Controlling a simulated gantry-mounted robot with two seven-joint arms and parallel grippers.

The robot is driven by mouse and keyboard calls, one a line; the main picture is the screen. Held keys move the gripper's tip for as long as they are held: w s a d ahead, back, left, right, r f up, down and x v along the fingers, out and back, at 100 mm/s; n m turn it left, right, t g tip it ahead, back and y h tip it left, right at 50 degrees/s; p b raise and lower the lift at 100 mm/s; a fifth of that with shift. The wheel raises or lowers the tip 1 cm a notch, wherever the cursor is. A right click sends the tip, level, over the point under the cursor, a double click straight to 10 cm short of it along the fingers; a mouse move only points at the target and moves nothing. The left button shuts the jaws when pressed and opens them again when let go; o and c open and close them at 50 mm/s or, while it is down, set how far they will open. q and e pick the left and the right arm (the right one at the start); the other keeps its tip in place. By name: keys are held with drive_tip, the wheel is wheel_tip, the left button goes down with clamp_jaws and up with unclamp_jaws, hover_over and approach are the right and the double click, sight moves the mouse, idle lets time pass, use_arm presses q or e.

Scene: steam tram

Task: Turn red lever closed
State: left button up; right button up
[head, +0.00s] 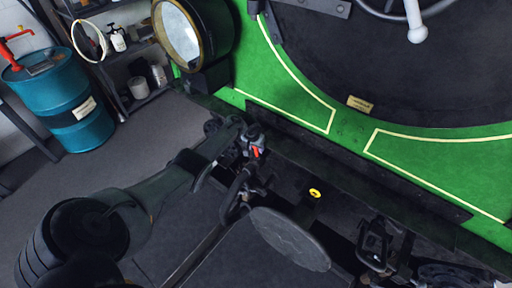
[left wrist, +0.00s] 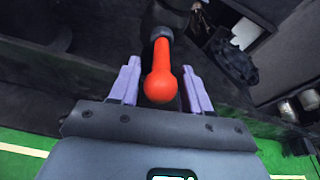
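The red lever (left wrist: 162,75) has a rounded ball-like end and a dark collar in the left wrist view. In the head view the lever (head: 256,152) is a small red spot on dark metalwork at the front of the green tram. My left gripper (left wrist: 160,88) is open, with one purple finger on each side of the red knob. Dark gaps show between knob and fingers. In the head view my left arm reaches in from the lower left, and its gripper (head: 238,148) is at the lever. My right gripper is not in view.
The green tram front (head: 345,130) rises behind the lever, with a large lamp (head: 178,35) at upper left. A round buffer plate (head: 290,238) and dark coupling parts stand close by. A blue drum (head: 62,98) and shelves stand at left. Grey floor between is clear.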

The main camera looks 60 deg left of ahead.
use_arm(q)
drive_tip(key=shift+r, duration=0.1)
drive_tip(key=shift+r+p, duration=0.4)
drive_tip(key=shift+r, duration=0.1)
drive_tip(key=p+v, duration=0.4)
drive_tip(key=v, duration=0.5)
drive_tip(key=shift+s+r, duration=0.2)
drive_tip(key=shift+r, duration=0.15)
drive_tip(key=shift+d, duration=0.1)
